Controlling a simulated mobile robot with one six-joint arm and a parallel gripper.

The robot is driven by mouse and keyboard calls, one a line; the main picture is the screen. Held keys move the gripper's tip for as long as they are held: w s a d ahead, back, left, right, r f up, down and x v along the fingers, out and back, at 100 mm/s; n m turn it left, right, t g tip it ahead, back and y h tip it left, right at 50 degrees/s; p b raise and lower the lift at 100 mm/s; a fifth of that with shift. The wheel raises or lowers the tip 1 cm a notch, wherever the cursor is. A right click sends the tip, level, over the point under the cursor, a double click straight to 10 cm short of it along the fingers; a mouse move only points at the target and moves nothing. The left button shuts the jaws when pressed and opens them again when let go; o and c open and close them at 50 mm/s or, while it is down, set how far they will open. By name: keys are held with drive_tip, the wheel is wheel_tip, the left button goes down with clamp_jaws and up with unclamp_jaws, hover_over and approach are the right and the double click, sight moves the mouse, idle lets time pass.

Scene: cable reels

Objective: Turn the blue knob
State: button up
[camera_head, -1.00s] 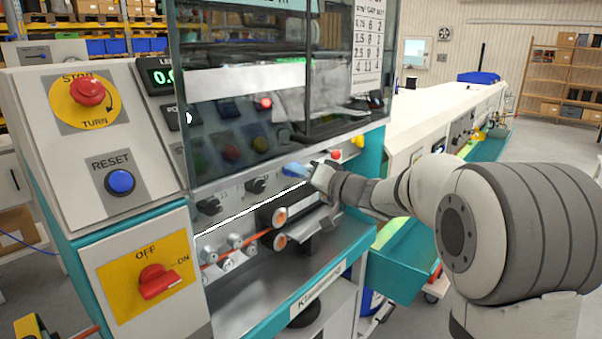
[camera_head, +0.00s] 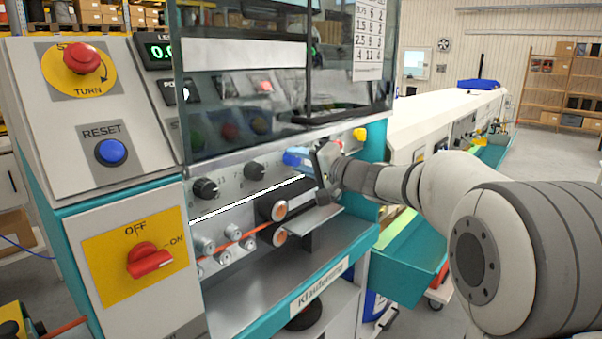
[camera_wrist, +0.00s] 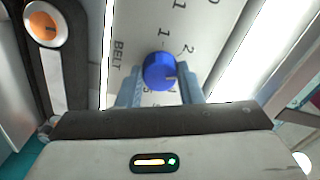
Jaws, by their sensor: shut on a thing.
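The blue knob (camera_wrist: 160,71) sits on the grey machine panel in the wrist view, beside printed numbers and the word BELT. Its pale pointer mark faces to the right and slightly down. My gripper (camera_wrist: 161,88) is shut on the knob, with one light blue finger on each side of it. In the head view my gripper (camera_head: 294,157) reaches the panel from the right, below the dark glass cover.
Two black knobs (camera_head: 206,188) are to the left on the same panel. A glass cover (camera_head: 240,120) hangs just above my gripper. Orange-faced rollers (camera_head: 279,210) and a metal ledge are below. A yellow button (camera_head: 360,134) is to the right.

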drive_tip(key=m+b, duration=0.1)
drive_tip(key=m, duration=0.2)
drive_tip(key=shift+f+m, duration=0.1)
drive_tip(key=shift+m, duration=0.3)
drive_tip(key=m+b, duration=0.1)
drive_tip(key=m, duration=0.2)
drive_tip(key=shift+m, duration=0.3)
drive_tip(key=m, duration=0.3)
drive_tip(key=shift+m, duration=0.3)
drive_tip(key=shift+m+p, duration=0.6)
drive_tip(key=shift+m, duration=0.9)
drive_tip(key=o, duration=1)
